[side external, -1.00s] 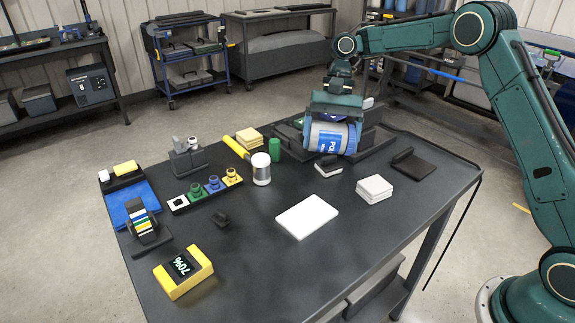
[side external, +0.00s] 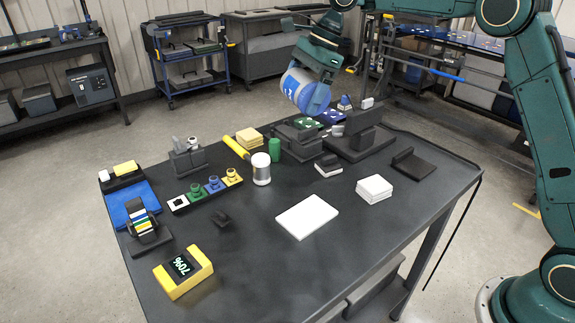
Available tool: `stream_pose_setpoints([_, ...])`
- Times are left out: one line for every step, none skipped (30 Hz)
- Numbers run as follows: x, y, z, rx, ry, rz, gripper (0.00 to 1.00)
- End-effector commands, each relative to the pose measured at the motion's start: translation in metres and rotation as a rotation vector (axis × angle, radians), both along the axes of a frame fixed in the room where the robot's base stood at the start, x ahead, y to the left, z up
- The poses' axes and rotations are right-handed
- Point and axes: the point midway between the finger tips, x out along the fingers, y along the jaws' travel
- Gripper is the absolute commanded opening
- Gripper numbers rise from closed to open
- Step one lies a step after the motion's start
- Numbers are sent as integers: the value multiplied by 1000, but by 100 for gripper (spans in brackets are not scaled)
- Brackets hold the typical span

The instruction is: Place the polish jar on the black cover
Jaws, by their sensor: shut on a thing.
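The polish jar (side external: 300,92) is a blue and white cylinder, held tilted in the air above the back of the black workbench. My gripper (side external: 308,82) is shut on it, with a teal finger over its right side; the far finger is mostly hidden. The jar is clear of everything below it. A flat black piece with a raised edge (side external: 414,166) lies at the bench's right end and may be the black cover. Dark blocks and a dark base (side external: 362,140) stand at the back; I cannot tell whether one of these is the cover.
A white slab (side external: 307,217) and a white stack (side external: 374,188) lie in front. The front right of the bench (side external: 350,260) is clear.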

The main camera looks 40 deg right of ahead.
Motion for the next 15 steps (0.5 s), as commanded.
stream_pose_setpoints([1,1,4,0,-4,-17,48])
stream_pose_setpoints([1,2,5,0,-4,-25,48])
stream_pose_setpoints([1,2,5,0,-3,-34,48])
stream_pose_setpoints([1,2,6,0,-3,-37,48])
stream_pose_setpoints([2,2,6,0,-3,-39,48])
stream_pose_setpoints([2,2,6,0,-3,-40,48])
stream_pose_setpoints([2,2,6,0,-3,-40,48])
stream_pose_setpoints([1,2,5,0,-2,-39,48])
stream_pose_setpoints([1,2,5,1,-2,-39,48])
stream_pose_setpoints([1,2,4,1,-2,-39,48])
stream_pose_setpoints([1,2,3,1,-2,-39,48])
stream_pose_setpoints([1,2,0,2,-1,-37,48])
stream_pose_setpoints([1,2,-2,2,-1,-38,48])
stream_pose_setpoints([1,3,-4,3,0,-38,48])
stream_pose_setpoints([1,3,-7,3,0,-38,48])
